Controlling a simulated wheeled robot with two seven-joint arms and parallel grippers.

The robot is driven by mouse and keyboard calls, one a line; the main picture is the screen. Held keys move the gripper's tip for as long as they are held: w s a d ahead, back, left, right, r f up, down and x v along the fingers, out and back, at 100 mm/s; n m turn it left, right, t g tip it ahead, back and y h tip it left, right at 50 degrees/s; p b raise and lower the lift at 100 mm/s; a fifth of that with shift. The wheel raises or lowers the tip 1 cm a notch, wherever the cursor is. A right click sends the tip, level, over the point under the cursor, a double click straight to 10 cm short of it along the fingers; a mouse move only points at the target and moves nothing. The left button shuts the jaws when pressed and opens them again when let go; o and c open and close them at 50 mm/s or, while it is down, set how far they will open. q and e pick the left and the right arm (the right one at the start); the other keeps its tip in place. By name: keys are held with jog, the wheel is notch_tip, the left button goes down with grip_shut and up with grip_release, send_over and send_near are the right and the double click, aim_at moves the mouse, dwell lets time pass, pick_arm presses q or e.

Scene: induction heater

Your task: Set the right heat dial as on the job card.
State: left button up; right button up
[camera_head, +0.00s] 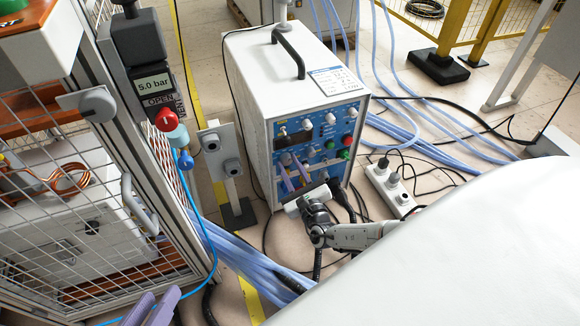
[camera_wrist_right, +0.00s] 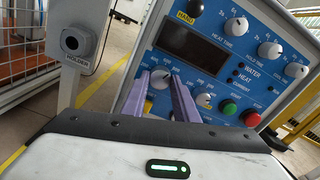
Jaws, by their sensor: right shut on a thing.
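The induction heater (camera_head: 262,120) is a white box with a blue front panel. A white job card (camera_head: 336,80) lies on its top; its print is too small to read. My right gripper (camera_wrist_right: 160,80) has its purple fingers on either side of a white lower dial (camera_wrist_right: 160,79), shut on it. Another white dial (camera_wrist_right: 203,100) is just right of the fingers. In the head view, the right gripper (camera_head: 294,172) reaches the lower panel. The held dial's setting is hard to read.
A green button (camera_wrist_right: 228,107) and a red button (camera_wrist_right: 251,118) sit right of the lower dials. A grey holder (camera_wrist_right: 77,42) stands left of the heater. Blue hoses (camera_head: 245,262) and a white power strip (camera_head: 390,188) lie on the floor. A mesh cage (camera_head: 70,190) is at left.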

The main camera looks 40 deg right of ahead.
jog(key=shift+n, duration=1.2)
pick_arm(q)
jog(key=shift+f, duration=0.15)
pick_arm(e)
jog(key=shift+n, duration=1)
pick_arm(q)
jog(key=shift+a, duration=0.1)
pick_arm(e)
jog(key=shift+s, duration=0.1)
jog(key=o, duration=1.1)
